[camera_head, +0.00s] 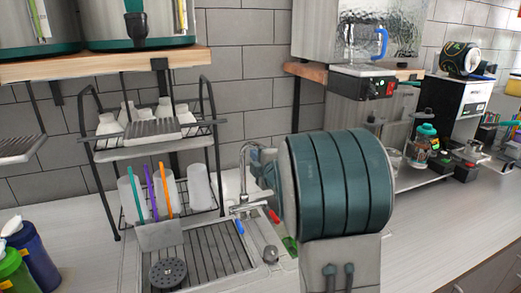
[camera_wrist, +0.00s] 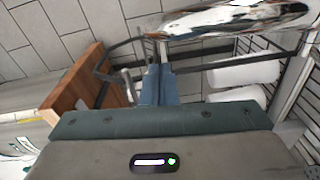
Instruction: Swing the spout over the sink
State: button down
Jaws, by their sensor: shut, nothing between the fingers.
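The chrome faucet spout (camera_head: 242,165) rises and arches beside the sink. In the wrist view, a shiny chrome length that looks like the spout (camera_wrist: 240,20) runs across the upper right, blurred and close to the camera. My gripper (camera_head: 256,158) is close to the right of the spout in the head view, partly hidden by my arm. In the wrist view, its blue fingers (camera_wrist: 155,68) are together and empty, just below the chrome; contact cannot be told. Blue and red marked taps sit at the faucet base.
A ribbed drainboard (camera_head: 215,257) lies left of the faucet. A black wire rack (camera_head: 125,165) with white cups stands behind it and shows at right in the wrist view. A wooden shelf (camera_head: 110,66) is above. Machines and bottles stand on the right counter.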

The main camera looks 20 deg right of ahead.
jog(key=shift+w+d+f, duration=0.1)
jog(key=shift+w+d, duration=0.2)
jog(key=shift+d, duration=0.5)
jog(key=shift+d, duration=0.15)
jog(key=shift+d+n+y, duration=0.3)
jog(key=shift+d+y, duration=0.05)
jog(key=shift+y, duration=0.05)
jog(key=shift+d+b, duration=0.15)
jog(key=shift+b, duration=0.25)
jog(key=shift+w+d+f+n+g+y+b, duration=0.1)
jog(key=shift+w+d+n+g+y+b, duration=0.05)
jog(key=shift+d+n+y+b, duration=0.3)
jog(key=shift+w+d+f+n+g+y+b, duration=0.15)
jog(key=shift+d+n+y+b, duration=0.1)
jog(key=shift+d+y+b, duration=0.3)
jog(key=w+d+r+n+g+y+b, duration=0.1)
jog(key=w+d+n+y, duration=0.1)
jog(key=w+d+y, duration=0.2)
jog(key=w+d, duration=0.1)
jog(key=d, duration=0.2)
jog(key=shift+w+n+g+b, duration=0.15)
jog(key=shift+n+g+b, duration=0.15)
jog(key=shift+g+b, duration=0.1)
